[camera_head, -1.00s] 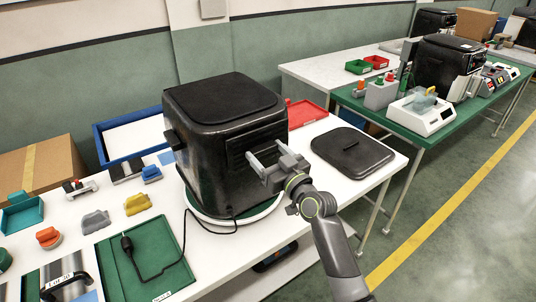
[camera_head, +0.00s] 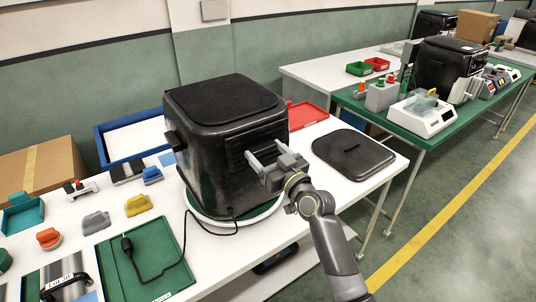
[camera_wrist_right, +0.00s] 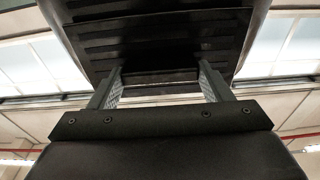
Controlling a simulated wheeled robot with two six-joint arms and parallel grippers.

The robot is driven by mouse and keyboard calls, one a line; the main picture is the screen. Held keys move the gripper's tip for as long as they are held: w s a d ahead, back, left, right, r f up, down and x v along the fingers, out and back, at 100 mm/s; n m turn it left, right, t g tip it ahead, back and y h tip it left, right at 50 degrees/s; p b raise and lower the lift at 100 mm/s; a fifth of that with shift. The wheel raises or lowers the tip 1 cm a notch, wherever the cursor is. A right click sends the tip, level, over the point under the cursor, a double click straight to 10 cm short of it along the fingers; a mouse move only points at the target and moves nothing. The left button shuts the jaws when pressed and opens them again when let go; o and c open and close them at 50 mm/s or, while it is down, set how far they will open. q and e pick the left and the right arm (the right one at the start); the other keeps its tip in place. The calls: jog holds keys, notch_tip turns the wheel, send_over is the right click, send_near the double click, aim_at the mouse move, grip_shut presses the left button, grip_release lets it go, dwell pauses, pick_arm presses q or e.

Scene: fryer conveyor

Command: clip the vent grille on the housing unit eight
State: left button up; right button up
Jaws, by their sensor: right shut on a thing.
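The housing unit (camera_head: 205,165) is a glossy black box with rounded edges, standing upright on a round base on the white table. The vent grille (camera_wrist_right: 160,38) is a dark slatted panel; in the head view it shows on the housing's right-hand face (camera_head: 240,150). My right gripper (camera_head: 266,153) is at that face with its two grey fingers pointing at it. In the right wrist view, the fingers (camera_wrist_right: 160,80) are shut on the grille's near edge. Whether the grille is fully seated against the housing cannot be told. My left gripper is not in view.
A black lid (camera_head: 352,152) lies right of the housing. A red tray (camera_head: 306,113) and a blue-rimmed tray (camera_head: 105,152) lie behind. A black cable with a plug (camera_head: 127,244) runs over a green mat (camera_head: 170,252). Small coloured parts sit at left.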

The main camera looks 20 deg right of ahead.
jog(key=shift+w+a, duration=0.3)
jog(key=shift+w, duration=0.35)
dwell(0.4)
jog(key=o, duration=1.3)
jog(key=shift+c, duration=0.2)
jog(key=v, duration=0.7)
jog(key=shift+r, duration=0.4)
jog(key=shift+s, duration=0.1)
jog(key=b+v, duration=0.4)
jog(key=v, duration=1.3)
jog(key=shift+s, duration=0.2)
